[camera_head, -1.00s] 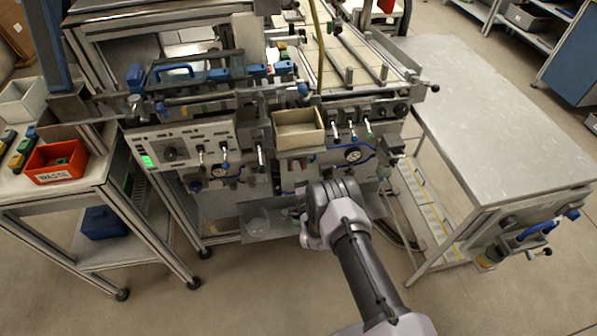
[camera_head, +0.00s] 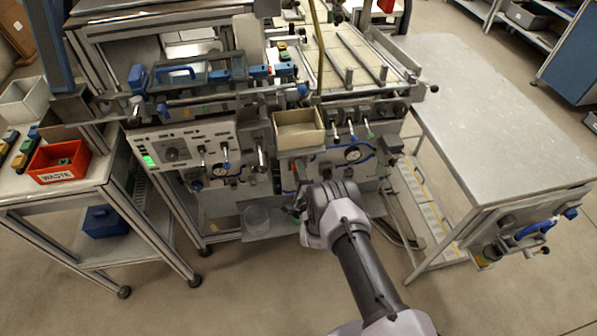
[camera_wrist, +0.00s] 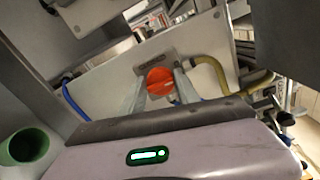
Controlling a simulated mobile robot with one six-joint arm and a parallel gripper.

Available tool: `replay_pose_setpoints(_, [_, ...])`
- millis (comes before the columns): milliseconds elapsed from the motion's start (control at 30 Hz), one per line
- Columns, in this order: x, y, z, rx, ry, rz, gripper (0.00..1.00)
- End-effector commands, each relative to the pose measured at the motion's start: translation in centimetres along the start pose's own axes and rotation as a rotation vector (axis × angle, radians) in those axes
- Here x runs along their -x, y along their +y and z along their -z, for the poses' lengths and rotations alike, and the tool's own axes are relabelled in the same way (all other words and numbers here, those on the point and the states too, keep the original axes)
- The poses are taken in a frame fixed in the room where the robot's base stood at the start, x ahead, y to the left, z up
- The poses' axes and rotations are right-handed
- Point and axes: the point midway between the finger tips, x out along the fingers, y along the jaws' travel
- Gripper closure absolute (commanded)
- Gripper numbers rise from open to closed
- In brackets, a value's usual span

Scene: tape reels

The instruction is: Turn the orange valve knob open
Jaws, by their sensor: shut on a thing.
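The orange valve knob (camera_wrist: 160,81) shows in the wrist view on a grey panel under a small dark label plate. The two pale fingers of my gripper (camera_wrist: 162,89) stand on either side of it and are shut on it. The fingers are tilted in the picture. In the head view my wrist (camera_head: 330,210) is low in front of the machine, and I cannot make out the knob there.
A yellow-brown hose (camera_wrist: 212,72) bends close to the knob's right, and a blue hose (camera_wrist: 70,100) lies to the left. A beige bin (camera_head: 299,140) juts out above my wrist. A steel table (camera_head: 500,120) stands to the right.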

Motion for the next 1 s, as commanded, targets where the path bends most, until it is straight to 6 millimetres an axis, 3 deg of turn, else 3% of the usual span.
replay_pose_setpoints(200, [0.1, 0.1, 0.0, 0.001, -0.001, -0.003, 1.00])
replay_pose_setpoints(233, [0.1, 0.1, 0.0, 0.001, -0.001, -0.003, 0.58])
replay_pose_setpoints(333, [0.1, 0.1, 0.0, 0.001, -0.001, -0.002, 0.41])
replay_pose_setpoints(733, [0.9, -0.1, 0.0, 0.000, 0.001, -0.002, 0.41])
replay_pose_setpoints(867, [3.6, -0.4, -0.1, 0.002, 0.000, -0.005, 0.41])
replay_pose_setpoints(1000, [8.2, -0.5, -0.1, 0.002, 0.001, -0.007, 0.41])
